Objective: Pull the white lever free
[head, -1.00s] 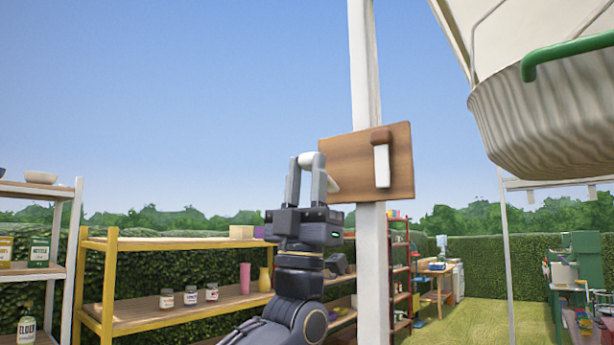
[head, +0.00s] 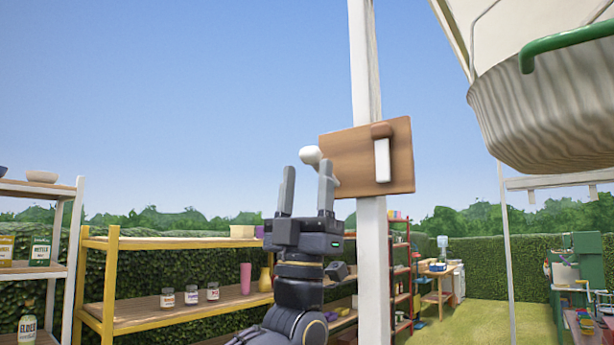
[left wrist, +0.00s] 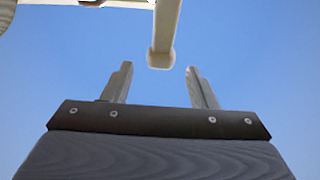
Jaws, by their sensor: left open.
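A wooden board (head: 345,150) is fixed to a white post (head: 364,60). A white lever's rounded end (head: 311,155) sticks out at the board's left edge. The lever also shows in the left wrist view (left wrist: 165,28), its end just beyond and between the fingertips. A second white bar (head: 382,160) with a brown top is on the board's front face. My left gripper (head: 307,178) points up, open and empty, with its fingertips just below the lever's end. The lever's middle is partly hidden by a finger and the board. My right gripper is not in view.
A yellow shelf (head: 180,243) with jars stands behind my arm at the left, and a white shelf (head: 62,190) is at the far left. The air left of the board is clear.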

